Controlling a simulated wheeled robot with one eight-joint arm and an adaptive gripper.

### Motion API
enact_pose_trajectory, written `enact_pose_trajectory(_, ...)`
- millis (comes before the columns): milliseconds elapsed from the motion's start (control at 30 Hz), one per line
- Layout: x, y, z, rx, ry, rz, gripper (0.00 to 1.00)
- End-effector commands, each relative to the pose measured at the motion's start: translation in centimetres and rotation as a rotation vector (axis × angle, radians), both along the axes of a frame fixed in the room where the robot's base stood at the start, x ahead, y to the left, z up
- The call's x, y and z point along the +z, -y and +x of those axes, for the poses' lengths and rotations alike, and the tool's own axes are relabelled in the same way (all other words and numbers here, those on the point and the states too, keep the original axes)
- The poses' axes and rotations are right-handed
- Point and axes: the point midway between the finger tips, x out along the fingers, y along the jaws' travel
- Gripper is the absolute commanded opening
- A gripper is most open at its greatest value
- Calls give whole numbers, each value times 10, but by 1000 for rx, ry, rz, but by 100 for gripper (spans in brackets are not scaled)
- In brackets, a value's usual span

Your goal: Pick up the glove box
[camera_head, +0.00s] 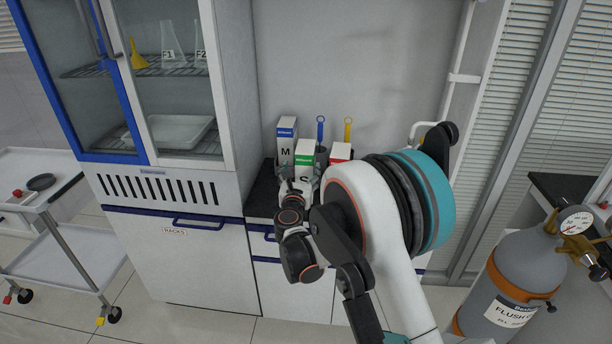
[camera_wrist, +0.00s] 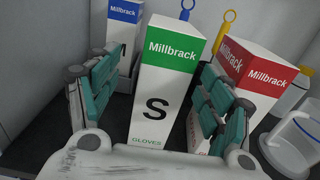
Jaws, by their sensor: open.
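Three glove boxes stand upright in a row on the dark counter. The middle one is a white and green box marked S (camera_wrist: 165,100); its top also shows in the head view (camera_head: 306,157). A white and blue box (camera_head: 287,140) stands to its left and farther back, and a white and red box (camera_wrist: 252,68) to its right. My gripper (camera_wrist: 160,82) is open, with its teal-padded fingers on either side of the green S box. Whether the pads touch it, I cannot tell. In the head view my arm hides the lower parts of the boxes.
A blue-handled tool (camera_head: 320,128) and a yellow-handled one (camera_head: 348,130) stand behind the boxes. Clear containers (camera_wrist: 294,140) stand right of the red box. A tall cabinet (camera_head: 180,180) is close on the left, with the wall behind. A gas cylinder (camera_head: 510,285) stands at right.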

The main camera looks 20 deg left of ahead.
Motion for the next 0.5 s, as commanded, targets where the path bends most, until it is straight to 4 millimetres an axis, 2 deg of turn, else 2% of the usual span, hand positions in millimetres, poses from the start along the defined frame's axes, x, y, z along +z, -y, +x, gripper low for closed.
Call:
enact_pose_trajectory(100, -1, -3, 16, -2, 0, -1, 73)
enact_pose_trajectory(367, 1, -6, 34, -1, 0, -2, 73)
enact_pose_trajectory(500, 4, -5, 56, -2, 1, -2, 73)
